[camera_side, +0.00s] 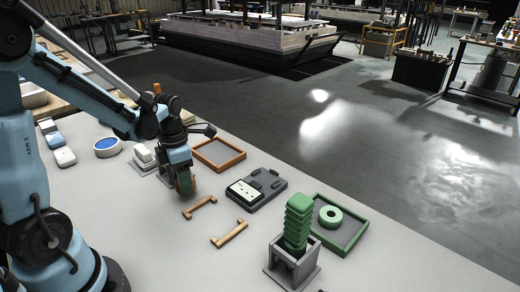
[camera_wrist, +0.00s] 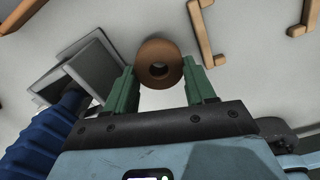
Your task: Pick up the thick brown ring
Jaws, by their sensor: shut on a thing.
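The thick brown ring (camera_wrist: 160,47) is in the top middle of the wrist view, its round hole facing the camera. My gripper (camera_wrist: 160,66) has its two green fingers on the ring's left and right sides, shut on it. In the side view, my gripper (camera_side: 184,184) points down over the left part of the pale table, and a bit of the brown ring shows between the fingers. I cannot tell whether the ring touches the table.
Two wooden brackets (camera_side: 230,233) lie right and in front of my gripper. Behind stands an orange-framed tray (camera_side: 240,158). To the right are a grey device (camera_side: 268,188), a green-framed tray (camera_side: 362,232) with a green ring (camera_side: 330,215), and a grey stand (camera_side: 291,270) with a green stack.

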